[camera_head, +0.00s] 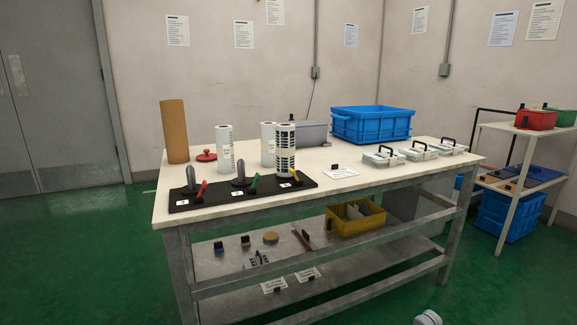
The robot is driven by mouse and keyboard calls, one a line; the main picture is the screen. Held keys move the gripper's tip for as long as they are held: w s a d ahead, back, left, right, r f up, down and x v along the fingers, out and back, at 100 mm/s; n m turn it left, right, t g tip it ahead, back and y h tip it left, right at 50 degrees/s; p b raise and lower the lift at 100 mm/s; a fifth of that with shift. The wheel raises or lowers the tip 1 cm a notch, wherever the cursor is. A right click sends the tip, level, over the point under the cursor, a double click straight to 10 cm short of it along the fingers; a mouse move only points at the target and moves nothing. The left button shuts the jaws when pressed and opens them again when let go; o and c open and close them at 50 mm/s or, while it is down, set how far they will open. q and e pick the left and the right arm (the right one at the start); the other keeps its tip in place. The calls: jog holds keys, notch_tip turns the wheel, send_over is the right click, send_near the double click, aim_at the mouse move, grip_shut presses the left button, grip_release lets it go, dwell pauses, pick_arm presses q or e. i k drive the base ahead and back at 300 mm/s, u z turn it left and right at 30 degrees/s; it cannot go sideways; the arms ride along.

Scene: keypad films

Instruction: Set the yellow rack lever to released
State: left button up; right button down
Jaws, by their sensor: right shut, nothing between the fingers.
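A black rack (240,193) lies along the front left of the white-topped table, with three numbered stations. The small yellow lever (296,175) is at its right-hand station and leans up to the left. A roll with dark keypad print (285,148) stands upright just behind that lever. A green lever (254,184) is at the middle station and a red lever (202,190) at the left one. My right gripper (428,318) shows only as a small pale piece at the bottom edge, far from the rack; it is shut and empty. My left gripper is out of view.
White rolls (225,148), a brown cylinder (174,132) and a blue crate (371,124) stand on the table (350,200). Small lidded boxes (383,156) line its right side. A yellow bin (355,218) is on the shelf below. Green floor in front is clear.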

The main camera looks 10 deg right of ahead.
aim_at(292, 171)
jog(key=u, duration=0.5)
jog(key=k, duration=0.6)
jog(key=u, duration=0.75)
jog(key=i, duration=1.2)
jog(key=z, duration=0.7)
